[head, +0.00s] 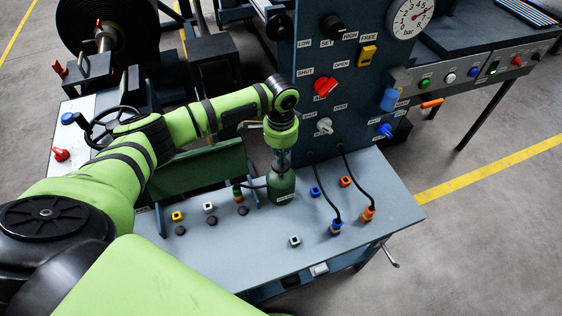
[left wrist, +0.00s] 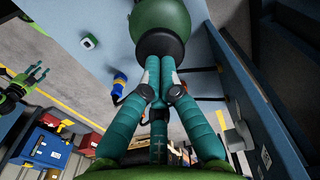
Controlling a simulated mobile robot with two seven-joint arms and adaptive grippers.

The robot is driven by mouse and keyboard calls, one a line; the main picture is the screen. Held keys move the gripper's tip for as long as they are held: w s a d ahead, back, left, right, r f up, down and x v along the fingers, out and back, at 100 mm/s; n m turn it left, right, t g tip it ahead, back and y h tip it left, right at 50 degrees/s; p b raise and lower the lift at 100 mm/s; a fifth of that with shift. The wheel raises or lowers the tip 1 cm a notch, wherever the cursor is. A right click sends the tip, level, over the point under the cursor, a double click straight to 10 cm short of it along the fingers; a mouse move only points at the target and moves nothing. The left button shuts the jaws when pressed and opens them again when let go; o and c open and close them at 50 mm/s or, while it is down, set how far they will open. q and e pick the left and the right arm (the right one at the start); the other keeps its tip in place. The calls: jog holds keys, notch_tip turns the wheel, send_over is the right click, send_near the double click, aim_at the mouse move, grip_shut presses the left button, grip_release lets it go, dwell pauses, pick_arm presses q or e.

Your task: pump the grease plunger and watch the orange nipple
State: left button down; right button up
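The grease pump is a green, bottle-shaped body (head: 283,188) standing on the bench top. In the left wrist view, its rounded green body (left wrist: 168,18) has a black collar or cap (left wrist: 163,47). My left gripper (head: 282,160) is directly above it, pointing down. In the wrist view, the left gripper's teal fingers (left wrist: 160,72) are drawn together at the black part, apparently touching it; no gap shows. The plunger itself is hidden by the fingers. An orange-tipped hose connector (head: 369,213) stands at the bench's right; I cannot tell whether it is the nipple. My right gripper (left wrist: 30,78) has spread fingers.
A blue panel (head: 340,110) with a red knob (head: 325,86) and a gauge (head: 409,15) rises behind the bench. Two black hoses run down to the bench. A green plate (head: 190,165) and a black handwheel (head: 112,127) are left. The bench front (head: 270,250) is mostly clear.

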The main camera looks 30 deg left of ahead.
pick_arm(q)
jog(key=shift+f, duration=0.25)
jog(key=shift+f, duration=0.55)
dwell(0.6)
jog(key=shift+s+f, duration=0.1)
jog(key=shift+f, duration=1.05)
notch_tip(320, 180, up, 8)
jog(key=p, duration=0.8)
jog(key=shift+f, duration=0.1)
dwell(0.8)
